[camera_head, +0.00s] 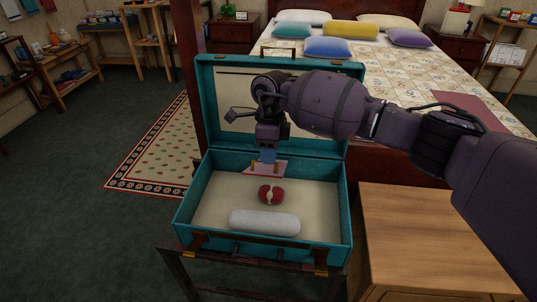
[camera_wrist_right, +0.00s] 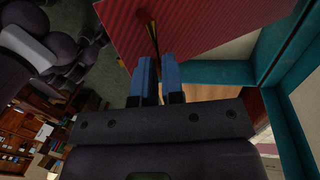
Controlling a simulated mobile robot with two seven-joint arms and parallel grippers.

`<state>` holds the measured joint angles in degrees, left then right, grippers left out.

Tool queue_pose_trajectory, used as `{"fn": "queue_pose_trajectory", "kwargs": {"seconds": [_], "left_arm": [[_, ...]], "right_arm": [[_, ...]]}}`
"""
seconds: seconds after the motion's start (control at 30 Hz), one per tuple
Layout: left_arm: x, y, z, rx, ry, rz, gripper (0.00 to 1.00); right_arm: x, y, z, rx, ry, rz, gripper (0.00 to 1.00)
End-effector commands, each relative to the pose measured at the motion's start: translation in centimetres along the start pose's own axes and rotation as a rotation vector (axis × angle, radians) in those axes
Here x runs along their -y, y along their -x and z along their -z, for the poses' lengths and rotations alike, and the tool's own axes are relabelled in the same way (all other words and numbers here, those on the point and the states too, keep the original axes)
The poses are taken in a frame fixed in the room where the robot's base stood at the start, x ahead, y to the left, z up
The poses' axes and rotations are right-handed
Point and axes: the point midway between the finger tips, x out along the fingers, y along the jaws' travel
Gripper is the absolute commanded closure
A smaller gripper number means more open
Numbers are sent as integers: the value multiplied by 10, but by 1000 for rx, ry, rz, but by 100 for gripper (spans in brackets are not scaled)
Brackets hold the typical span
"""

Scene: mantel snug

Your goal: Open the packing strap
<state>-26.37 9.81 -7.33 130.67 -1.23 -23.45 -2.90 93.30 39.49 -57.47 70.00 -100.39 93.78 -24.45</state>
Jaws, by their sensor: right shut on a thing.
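An open teal suitcase (camera_head: 182,222) stands on a dark rack, its lid raised at the back. My right gripper (camera_head: 268,158) reaches down into its back part, over a small pinkish flat piece (camera_head: 266,170) with brass-coloured bits at its sides. In the right wrist view my blue fingertips (camera_wrist_right: 157,72) are close together at a thin dark strap (camera_wrist_right: 149,28) with yellowish edges, which I take as the packing strap. It lies against a red striped surface (camera_wrist_right: 205,22). The fingers hide the exact grip. My left gripper is not in view.
In the suitcase lie a red bundle with a pale band (camera_head: 271,194) and a white roll (camera_head: 264,223). A wooden cabinet (camera_head: 425,235) stands close on the right. A bed (camera_head: 400,80) is behind the suitcase. Open carpet (camera_head: 90,200) lies to the left.

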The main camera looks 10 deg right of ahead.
Motion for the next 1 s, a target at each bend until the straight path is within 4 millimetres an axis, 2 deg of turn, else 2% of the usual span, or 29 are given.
{"fn": "queue_pose_trajectory", "kwargs": {"seconds": [0.03, 0.07, 0.1, 0.27, 0.67, 0.77, 1.0], "left_arm": [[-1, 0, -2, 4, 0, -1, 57], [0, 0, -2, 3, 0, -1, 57], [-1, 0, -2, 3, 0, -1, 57], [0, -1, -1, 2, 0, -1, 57], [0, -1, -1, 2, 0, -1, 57], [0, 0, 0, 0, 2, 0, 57], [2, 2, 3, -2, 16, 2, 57]], "right_arm": [[5, -9, 4, -7, -10, 1, 100], [5, -9, 4, -7, -10, 1, 100], [5, -9, 5, -7, -10, 1, 88], [4, -9, 4, -8, -9, -1, 64], [2, -1, 2, -4, -4, 1, 64], [2, 9, 2, -3, -4, 3, 64], [2, 53, 2, -2, -5, 7, 64]]}}
